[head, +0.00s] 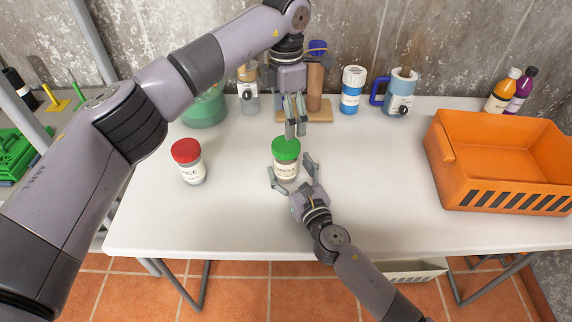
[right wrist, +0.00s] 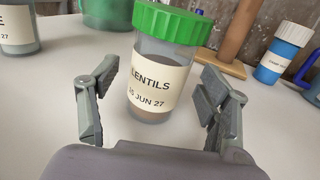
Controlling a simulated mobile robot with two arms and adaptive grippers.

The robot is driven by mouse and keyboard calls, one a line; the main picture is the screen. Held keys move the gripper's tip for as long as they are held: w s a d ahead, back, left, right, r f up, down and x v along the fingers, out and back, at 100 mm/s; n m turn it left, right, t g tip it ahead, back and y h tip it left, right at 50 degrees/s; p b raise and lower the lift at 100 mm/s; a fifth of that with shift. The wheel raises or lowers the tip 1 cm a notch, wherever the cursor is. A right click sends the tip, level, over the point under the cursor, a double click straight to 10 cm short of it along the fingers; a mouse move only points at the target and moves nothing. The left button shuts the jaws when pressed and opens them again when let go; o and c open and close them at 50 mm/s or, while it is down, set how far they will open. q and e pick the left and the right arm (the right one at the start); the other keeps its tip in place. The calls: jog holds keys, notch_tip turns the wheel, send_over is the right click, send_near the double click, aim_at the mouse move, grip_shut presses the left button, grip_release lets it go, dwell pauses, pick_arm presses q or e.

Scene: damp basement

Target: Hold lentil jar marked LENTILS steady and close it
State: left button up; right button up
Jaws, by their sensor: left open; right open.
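The lentil jar (head: 285,168) stands upright on the white table, with a green lid (head: 286,148) on top. In the right wrist view the jar (right wrist: 150,82) reads LENTILS, and its ribbed green lid (right wrist: 172,22) sits on its mouth; I cannot tell how tight it is. My right gripper (head: 291,176) is open at the jar's near side, with a finger to either side of it. The right wrist view shows gaps between these fingers (right wrist: 160,100) and the jar. My left gripper (head: 295,130) is open and points down just above the lid, slightly to its right.
A red-lidded jar (head: 188,162) stands to the left. An orange crate (head: 490,190) takes up the table's right side. A green container (head: 205,110), a wooden stand (head: 318,112), a blue bottle (head: 351,92) and a mug (head: 400,94) line the back. The table between jar and crate is clear.

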jog(key=shift+x, duration=1.8)
grip_shut()
